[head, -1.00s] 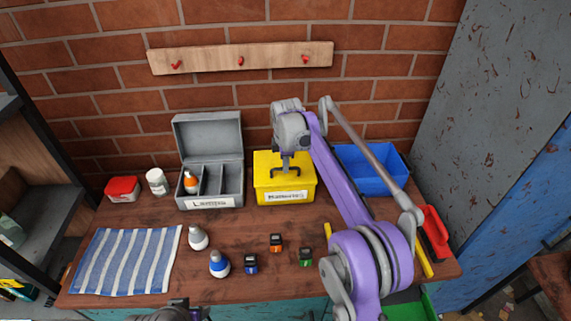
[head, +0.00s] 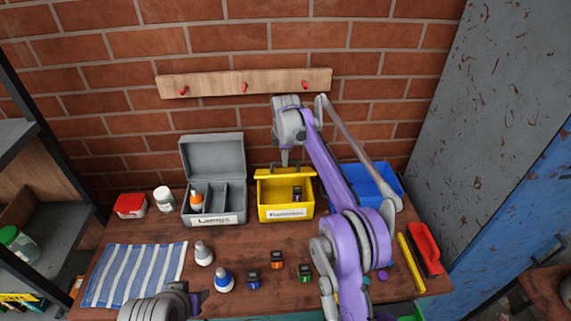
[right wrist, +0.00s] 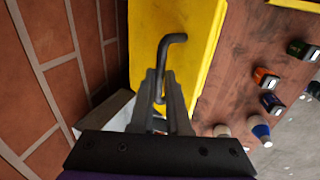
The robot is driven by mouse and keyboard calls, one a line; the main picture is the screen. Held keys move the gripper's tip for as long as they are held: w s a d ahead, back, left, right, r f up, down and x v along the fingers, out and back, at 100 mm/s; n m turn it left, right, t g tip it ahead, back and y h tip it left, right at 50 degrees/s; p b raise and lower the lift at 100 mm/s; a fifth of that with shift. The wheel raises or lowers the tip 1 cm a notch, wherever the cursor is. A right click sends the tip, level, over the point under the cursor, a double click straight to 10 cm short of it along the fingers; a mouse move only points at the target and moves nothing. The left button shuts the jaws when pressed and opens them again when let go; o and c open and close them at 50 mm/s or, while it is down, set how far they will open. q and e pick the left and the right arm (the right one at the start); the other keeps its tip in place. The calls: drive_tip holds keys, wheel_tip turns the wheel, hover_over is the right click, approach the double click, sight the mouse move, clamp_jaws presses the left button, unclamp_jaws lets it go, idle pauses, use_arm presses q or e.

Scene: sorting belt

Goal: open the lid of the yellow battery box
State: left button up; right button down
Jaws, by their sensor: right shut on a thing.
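The yellow battery box (head: 265,212) stands at the back middle of the bench. Its lid (head: 268,173) is raised at the back, and the inside shows with a dark battery (head: 297,193) in it. My right gripper (head: 285,160) is above the back of the box, shut on the lid's dark handle. In the right wrist view the fingers (right wrist: 162,88) close on the bent handle (right wrist: 174,40), beside the yellow lid (right wrist: 196,45). My left gripper (head: 194,300) is low at the front left, away from the box; its finger state is unclear.
An open grey box (head: 212,219) stands left of the yellow one, a blue bin (head: 372,180) right of it behind my right arm. Several small batteries, including an orange one (head: 277,259), and bottles stand in front. A striped cloth (head: 135,275) lies left.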

drive_tip(key=shift+w, duration=0.6)
drive_tip(key=c, duration=1.2)
unclamp_jaws()
drive_tip(key=shift+c, duration=0.2)
drive_tip(key=o, duration=0.4)
drive_tip(key=shift+w, duration=0.25)
drive_tip(key=shift+c, duration=0.2)
drive_tip(key=shift+s, duration=0.1)
